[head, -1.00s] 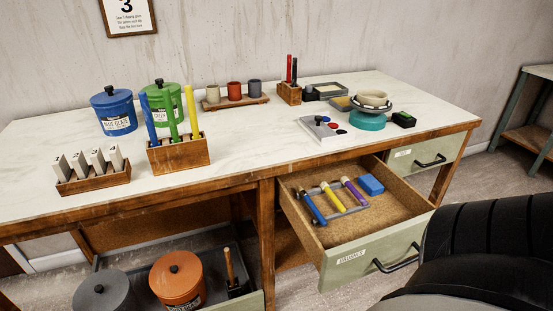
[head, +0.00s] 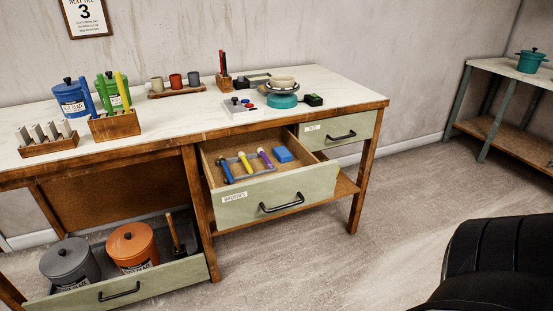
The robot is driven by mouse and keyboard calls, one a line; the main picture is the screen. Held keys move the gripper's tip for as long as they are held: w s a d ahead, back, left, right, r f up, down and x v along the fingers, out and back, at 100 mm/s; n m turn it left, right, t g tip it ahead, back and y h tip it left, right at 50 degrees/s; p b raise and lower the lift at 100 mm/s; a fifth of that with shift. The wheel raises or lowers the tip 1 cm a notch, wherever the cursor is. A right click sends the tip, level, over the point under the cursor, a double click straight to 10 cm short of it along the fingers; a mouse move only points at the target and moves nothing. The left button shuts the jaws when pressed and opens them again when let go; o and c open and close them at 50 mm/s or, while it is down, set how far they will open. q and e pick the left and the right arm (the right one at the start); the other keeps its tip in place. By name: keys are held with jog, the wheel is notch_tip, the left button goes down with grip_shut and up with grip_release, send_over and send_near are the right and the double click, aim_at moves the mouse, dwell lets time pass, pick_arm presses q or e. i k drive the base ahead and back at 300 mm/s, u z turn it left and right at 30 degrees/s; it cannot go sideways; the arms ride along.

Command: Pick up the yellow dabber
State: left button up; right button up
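A yellow dabber (head: 245,162) with a pale tip lies in the open drawer (head: 275,197) labelled BRUSHES. It rests on a grey rack between a blue dabber (head: 225,170) and a purple dabber (head: 265,158). A taller yellow stick (head: 122,90) stands upright in a wooden block (head: 115,125) on the tabletop. Neither of my grippers is in view.
A lower drawer (head: 125,286) is also open, holding a grey pot (head: 70,264) and an orange pot (head: 132,247). The floor (head: 330,260) right of it is clear. A side table (head: 500,78) stands far right.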

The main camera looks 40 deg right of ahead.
aim_at(242, 156)
jog(key=z, duration=1.65)
jog(key=i, duration=0.15)
jog(key=z, duration=0.1)
